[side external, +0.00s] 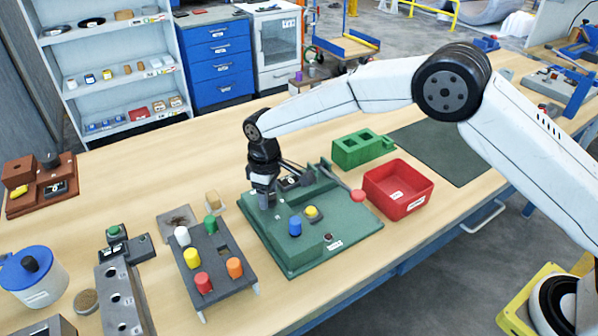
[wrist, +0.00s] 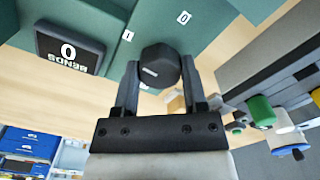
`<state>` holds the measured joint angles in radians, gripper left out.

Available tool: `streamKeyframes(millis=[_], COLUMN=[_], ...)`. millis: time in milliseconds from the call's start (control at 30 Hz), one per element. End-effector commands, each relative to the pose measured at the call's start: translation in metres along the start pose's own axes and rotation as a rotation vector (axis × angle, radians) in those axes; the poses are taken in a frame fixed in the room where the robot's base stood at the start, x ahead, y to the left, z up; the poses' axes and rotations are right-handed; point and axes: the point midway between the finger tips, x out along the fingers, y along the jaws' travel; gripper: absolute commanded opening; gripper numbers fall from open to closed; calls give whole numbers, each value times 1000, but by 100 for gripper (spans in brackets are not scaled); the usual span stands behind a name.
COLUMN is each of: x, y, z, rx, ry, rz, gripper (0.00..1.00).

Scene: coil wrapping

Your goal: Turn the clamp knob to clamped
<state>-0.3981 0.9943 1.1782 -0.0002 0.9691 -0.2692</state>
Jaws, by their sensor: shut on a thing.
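The clamp knob (wrist: 160,62) is a dark faceted knob with a short white mark on its face, between my fingers in the wrist view. Small white labels "I" (wrist: 128,34) and "0" (wrist: 184,17) sit beside it on the green fixture (wrist: 225,22). I cannot tell for sure which label the mark points to. My gripper (wrist: 160,80) is shut on the knob. In the side view my gripper (side external: 266,203) reaches down at the left part of the green fixture (side external: 345,222) and mostly hides the knob.
The fixture carries a blue peg (side external: 295,227), a yellow-topped peg (side external: 311,212) and a red-tipped lever (side external: 357,195). A rack with coloured pegs (side external: 222,262) stands left; a red bin (side external: 398,188) and green block (side external: 361,149) stand right and behind.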

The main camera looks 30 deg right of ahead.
Motion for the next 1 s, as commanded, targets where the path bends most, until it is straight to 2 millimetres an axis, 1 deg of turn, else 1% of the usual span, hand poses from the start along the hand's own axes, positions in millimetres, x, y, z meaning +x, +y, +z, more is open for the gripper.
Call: streamKeyframes(millis=[100, 300, 767, 800, 867, 900, 1000], x=[0, 0, 0, 0, 0, 0, 0], y=[0, 0, 0, 0, 0, 0, 0], z=[0, 0, 0, 0, 0, 0, 0], rx=[-61, -121, -135, -135, -135, -135, -134], ry=[1, 1, 0, 0, 0, 0, 0], rz=[0, 0, 0, 0, 0, 0, 0], gripper=[0, 0, 0, 68, 87, 90, 90])
